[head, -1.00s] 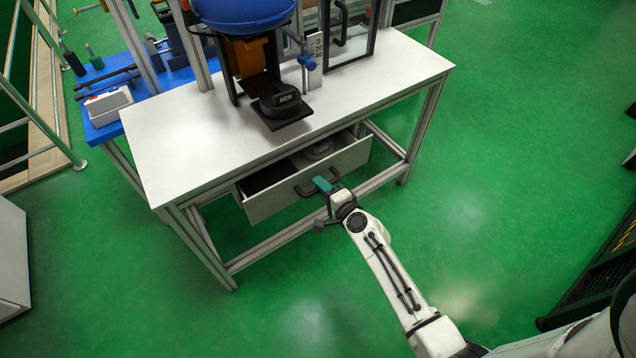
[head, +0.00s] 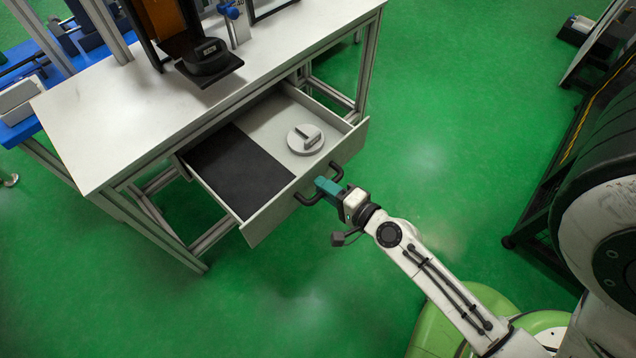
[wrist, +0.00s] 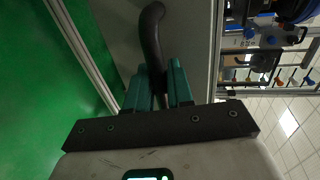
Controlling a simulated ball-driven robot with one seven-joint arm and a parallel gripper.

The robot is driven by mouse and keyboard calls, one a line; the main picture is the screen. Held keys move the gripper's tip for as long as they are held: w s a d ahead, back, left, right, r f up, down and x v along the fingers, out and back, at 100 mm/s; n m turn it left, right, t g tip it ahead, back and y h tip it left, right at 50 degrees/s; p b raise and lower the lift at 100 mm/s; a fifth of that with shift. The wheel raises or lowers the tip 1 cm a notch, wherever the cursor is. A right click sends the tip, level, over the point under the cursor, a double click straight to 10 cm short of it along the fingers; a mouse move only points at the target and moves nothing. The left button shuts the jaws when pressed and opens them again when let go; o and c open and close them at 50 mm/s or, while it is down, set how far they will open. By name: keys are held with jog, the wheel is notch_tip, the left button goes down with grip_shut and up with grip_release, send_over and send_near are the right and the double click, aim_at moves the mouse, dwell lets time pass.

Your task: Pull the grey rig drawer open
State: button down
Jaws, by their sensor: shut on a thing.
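The grey rig drawer (head: 268,218) is pulled well out from under the white-topped rig table in the head view. Its inside shows a black mat on the left and a grey floor on the right. The dark curved drawer handle (head: 308,199) is on its front, and it also shows large in the wrist view (wrist: 152,35). My gripper (head: 325,186) has teal fingers, shut on the handle's middle. In the wrist view the teal fingers (wrist: 160,90) close around the handle, hiding the gripped part.
A round grey disc with a raised grip (head: 305,139) lies inside the drawer. The white tabletop (head: 120,110) above carries a black platform (head: 208,62). Dark shelving (head: 575,150) stands at the right. Green floor (head: 420,130) is clear between.

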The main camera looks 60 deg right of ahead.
jog(key=shift+s, duration=0.2)
jog(key=c, duration=1.2)
grip_release()
jog(key=shift+b+v, duration=1.2)
jog(key=shift+v, duration=2.5)
jog(key=shift+a, duration=0.1)
